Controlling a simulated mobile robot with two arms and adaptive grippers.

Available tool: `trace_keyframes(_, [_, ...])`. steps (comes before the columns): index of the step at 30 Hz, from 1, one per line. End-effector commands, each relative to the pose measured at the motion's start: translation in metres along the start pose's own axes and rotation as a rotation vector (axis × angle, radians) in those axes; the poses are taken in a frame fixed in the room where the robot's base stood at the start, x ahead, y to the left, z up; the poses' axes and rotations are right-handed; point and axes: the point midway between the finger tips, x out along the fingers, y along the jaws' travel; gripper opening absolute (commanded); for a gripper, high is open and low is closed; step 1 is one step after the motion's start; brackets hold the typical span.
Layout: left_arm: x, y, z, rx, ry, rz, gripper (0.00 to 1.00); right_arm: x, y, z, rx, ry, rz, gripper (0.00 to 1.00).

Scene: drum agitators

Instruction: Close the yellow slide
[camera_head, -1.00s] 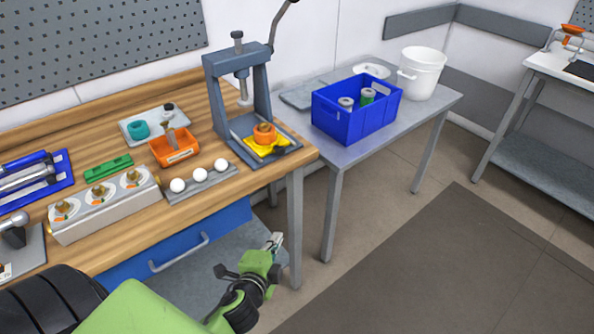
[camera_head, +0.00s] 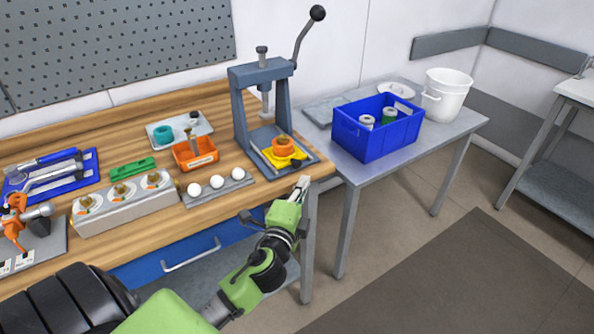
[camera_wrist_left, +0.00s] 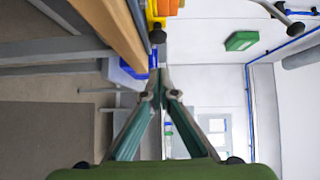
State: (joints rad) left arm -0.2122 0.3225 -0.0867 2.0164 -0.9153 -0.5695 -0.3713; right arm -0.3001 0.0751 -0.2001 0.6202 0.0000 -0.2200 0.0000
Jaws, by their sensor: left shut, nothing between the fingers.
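The yellow slide (camera_head: 285,159) lies on the base of the grey press (camera_head: 262,110), under an orange round part (camera_head: 283,146). Its dark knob end points to the right and front. My left gripper (camera_head: 303,183) is shut and empty, at the front right corner of the wooden bench, just in front of the press base and apart from the slide. In the left wrist view, the yellow slide (camera_wrist_left: 151,14) shows at the top edge, beyond the closed fingertips (camera_wrist_left: 161,78). The orange part hides the middle of the slide. My right gripper is not in view.
A grey side table (camera_head: 425,150) holds a blue crate (camera_head: 375,143) and a white bucket (camera_head: 447,95), right of the press. Left of the press are an orange bin (camera_head: 196,154) and a rack with white balls (camera_head: 222,192). The press lever (camera_head: 304,40) rises above.

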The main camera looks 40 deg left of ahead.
Motion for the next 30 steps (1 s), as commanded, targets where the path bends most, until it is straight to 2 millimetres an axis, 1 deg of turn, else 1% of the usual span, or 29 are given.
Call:
trace_keyframes(1, [0.010,-0.003,0.000,0.001,-0.001,-0.002,0.00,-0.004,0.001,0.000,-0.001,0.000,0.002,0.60])
trace_keyframes(2, [0.015,-0.003,0.000,0.001,-0.001,-0.002,0.00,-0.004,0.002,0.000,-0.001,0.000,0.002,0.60])
trace_keyframes(3, [0.019,-0.002,0.007,0.005,-0.001,0.000,0.00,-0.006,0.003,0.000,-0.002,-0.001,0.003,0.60])
trace_keyframes(6, [0.029,-0.001,0.017,0.003,-0.001,0.001,0.00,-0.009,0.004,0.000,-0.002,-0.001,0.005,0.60])
trace_keyframes(9, [0.036,-0.001,0.024,0.001,0.000,0.001,0.00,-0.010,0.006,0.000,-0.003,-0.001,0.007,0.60])
trace_keyframes(13, [0.039,0.000,0.028,0.000,0.000,0.001,0.00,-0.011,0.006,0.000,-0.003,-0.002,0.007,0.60])
trace_keyframes(24, [0.041,0.001,0.030,0.000,0.000,0.001,0.00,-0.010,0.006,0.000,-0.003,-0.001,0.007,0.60])
trace_keyframes(26, [0.045,0.001,0.034,0.002,0.000,0.001,0.00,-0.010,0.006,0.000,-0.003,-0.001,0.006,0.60])
trace_keyframes(30, [0.058,-0.001,0.050,0.002,-0.002,0.000,0.00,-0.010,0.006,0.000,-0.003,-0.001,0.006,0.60])
